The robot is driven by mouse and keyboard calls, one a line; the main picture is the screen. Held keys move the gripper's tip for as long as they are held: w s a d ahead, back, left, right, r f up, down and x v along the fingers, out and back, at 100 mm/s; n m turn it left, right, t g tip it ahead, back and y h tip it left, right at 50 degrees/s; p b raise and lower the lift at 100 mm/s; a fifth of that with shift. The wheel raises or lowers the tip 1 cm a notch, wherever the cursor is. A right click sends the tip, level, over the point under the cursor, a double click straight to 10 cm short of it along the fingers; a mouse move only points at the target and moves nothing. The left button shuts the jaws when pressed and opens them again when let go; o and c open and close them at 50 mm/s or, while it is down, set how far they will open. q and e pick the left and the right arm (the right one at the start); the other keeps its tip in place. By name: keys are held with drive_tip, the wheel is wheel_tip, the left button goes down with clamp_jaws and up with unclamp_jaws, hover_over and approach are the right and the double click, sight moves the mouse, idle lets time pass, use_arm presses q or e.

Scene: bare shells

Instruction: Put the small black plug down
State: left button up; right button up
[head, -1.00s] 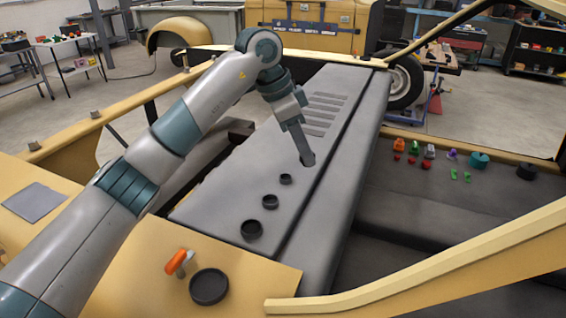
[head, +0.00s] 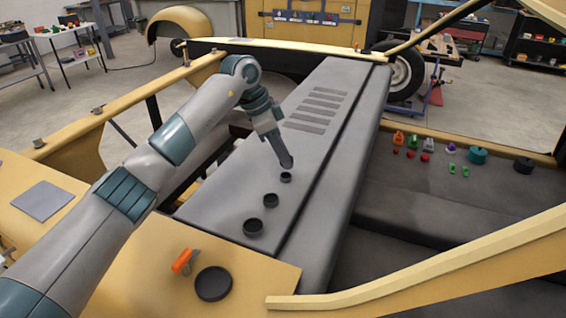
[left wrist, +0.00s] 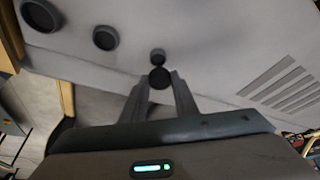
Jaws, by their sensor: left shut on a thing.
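The small black plug (left wrist: 160,77) is a dark round piece between the fingertips of my left gripper in the left wrist view. My left gripper (head: 287,166) is shut on it, low over the grey panel (head: 320,150); the fingers hide the plug in the head view. The smallest of three round black ring-like pieces (head: 286,178) lies just by the fingertips; it also shows right beyond the plug in the left wrist view (left wrist: 157,56). I cannot tell whether plug and ring touch. My right gripper is not in view.
A medium ring (head: 270,200) and a larger ring (head: 253,228) line up toward the front. A big black disc (head: 213,284) and an orange-handled tool (head: 182,261) lie on the yellow panel. Slots (head: 318,107) lie farther back. Small coloured parts (head: 424,145) stand at right.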

use_arm(q)
wheel_tip(320, 180, down, 3)
drive_tip(key=shift+r+p, duration=0.1)
drive_tip(key=shift+p, duration=0.7)
drive_tip(key=shift+f, duration=0.25)
drive_tip(key=shift+f, duration=0.3)
drive_tip(key=o, duration=1)
drive_tip(key=shift+o, duration=0.2)
drive_tip(key=shift+r, duration=0.15)
